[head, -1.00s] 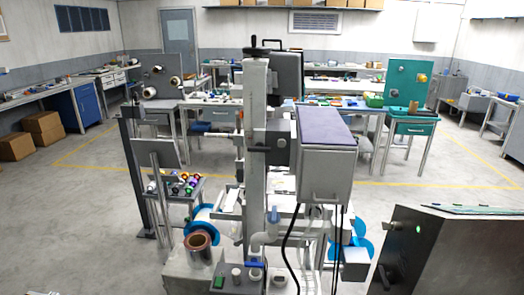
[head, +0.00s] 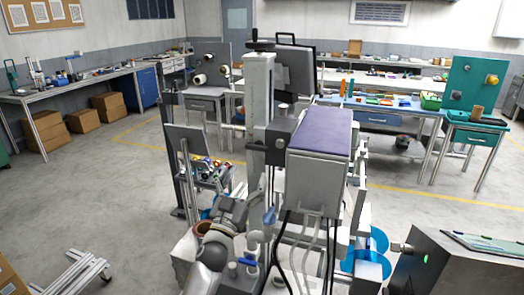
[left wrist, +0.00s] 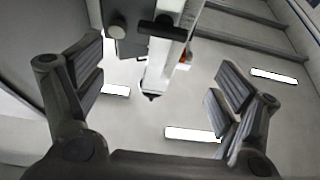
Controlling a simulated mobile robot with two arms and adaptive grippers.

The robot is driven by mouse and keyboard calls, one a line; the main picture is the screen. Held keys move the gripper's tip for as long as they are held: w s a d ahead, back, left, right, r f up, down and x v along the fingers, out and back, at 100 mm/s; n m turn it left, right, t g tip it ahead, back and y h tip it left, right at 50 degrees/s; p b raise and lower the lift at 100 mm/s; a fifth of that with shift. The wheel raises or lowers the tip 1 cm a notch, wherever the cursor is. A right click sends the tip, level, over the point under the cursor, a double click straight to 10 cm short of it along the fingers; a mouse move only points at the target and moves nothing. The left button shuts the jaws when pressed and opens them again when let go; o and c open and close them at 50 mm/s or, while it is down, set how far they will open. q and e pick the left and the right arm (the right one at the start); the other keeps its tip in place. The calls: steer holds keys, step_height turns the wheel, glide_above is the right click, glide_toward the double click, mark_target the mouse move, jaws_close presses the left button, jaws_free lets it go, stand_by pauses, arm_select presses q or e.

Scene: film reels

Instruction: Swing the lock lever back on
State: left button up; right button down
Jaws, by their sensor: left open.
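The grey machine stands in the middle of the head view, with a tall pale column (head: 259,100) and a grey box with a purple top (head: 315,180). I cannot single out the lock lever for sure in either view. My left gripper (head: 237,207) reaches in from below at the column's left side; its fingers are small and partly hidden there. In the left wrist view the left gripper (left wrist: 158,85) is open and empty, its padded fingers wide apart. A pale machine part with a dark tip (left wrist: 151,96) shows between and beyond them. My right gripper is not in view.
Blue reels (head: 372,262) sit low at the machine's right. Dark cables hang in front of it. A slanted dark cabinet (head: 455,265) stands at the lower right and a grey panel (head: 188,145) at the machine's left. The floor at left is mostly clear.

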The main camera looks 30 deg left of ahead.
mark_target(256, 148)
arm_select(q)
steer(key=p+x, duration=0.2)
steer(key=x, duration=0.6)
steer(key=shift+w+a+r, duration=0.1)
steer(key=shift+w+a, duration=0.2)
steer(key=shift+w, duration=0.05)
steer(key=shift+w+a+r, duration=0.2)
steer(key=shift+w, duration=0.5)
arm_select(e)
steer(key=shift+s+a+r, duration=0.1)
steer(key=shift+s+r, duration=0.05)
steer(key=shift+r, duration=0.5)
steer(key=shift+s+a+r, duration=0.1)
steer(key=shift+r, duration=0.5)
arm_select(q)
steer(key=c, duration=1)
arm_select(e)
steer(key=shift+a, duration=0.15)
